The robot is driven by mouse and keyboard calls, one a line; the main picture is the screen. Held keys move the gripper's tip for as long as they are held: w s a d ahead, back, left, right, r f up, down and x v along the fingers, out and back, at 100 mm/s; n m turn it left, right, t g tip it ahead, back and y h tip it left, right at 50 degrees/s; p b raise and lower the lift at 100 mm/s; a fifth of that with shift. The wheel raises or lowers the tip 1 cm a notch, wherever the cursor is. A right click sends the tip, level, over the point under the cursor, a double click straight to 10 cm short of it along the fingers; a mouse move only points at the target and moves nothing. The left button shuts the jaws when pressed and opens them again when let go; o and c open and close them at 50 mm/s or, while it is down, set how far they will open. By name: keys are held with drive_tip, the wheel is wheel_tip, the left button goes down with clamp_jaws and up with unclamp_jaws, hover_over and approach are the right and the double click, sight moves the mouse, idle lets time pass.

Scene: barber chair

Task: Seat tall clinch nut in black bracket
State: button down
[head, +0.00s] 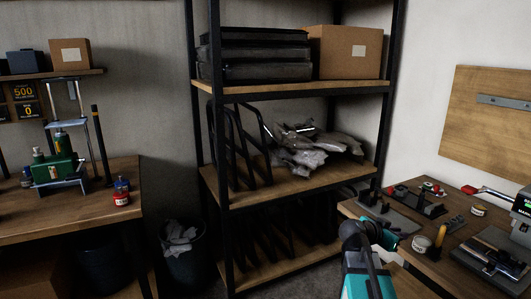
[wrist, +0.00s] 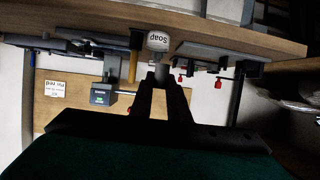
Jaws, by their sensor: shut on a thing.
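My gripper (wrist: 162,88) is shut on a small grey cylinder, the tall clinch nut (wrist: 161,73), at its fingertips in the wrist view. The nut is held in the air with the bench edge behind it. In the head view my arm reaches to the left side of the right bench, and its fingertips and the nut cannot be made out. A dark fixture that looks like the black bracket (head: 422,203) stands on that bench, beyond and to the right of my arm. Its seat is too small to see.
The right bench (head: 458,240) also holds a yellow-handled tool (head: 440,235), a white soap pot (head: 478,209), small red-topped items and a green-screened device (head: 522,203). A black-framed shelf (head: 290,198) stands behind my arm. The wrist view is upside down.

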drive_tip(key=w+a+r+n+t+y, duration=0.2)
drive_tip(key=w+a+n+y, duration=0.2)
drive_tip(key=a, duration=0.6)
drive_tip(key=w+a+r+n+t+y, duration=0.3)
drive_tip(key=w+a+n+y, duration=0.1)
drive_tip(key=a, duration=0.7)
drive_tip(key=w+a+r+n+t+y, duration=0.3)
drive_tip(key=w+a+n+y, duration=0.1)
drive_tip(key=a, duration=0.7)
drive_tip(key=shift+w+r+n+p, duration=0.25)
drive_tip(key=shift+n+p, duration=0.15)
drive_tip(key=shift+n, duration=0.2)
drive_tip(key=shift+a, duration=0.1)
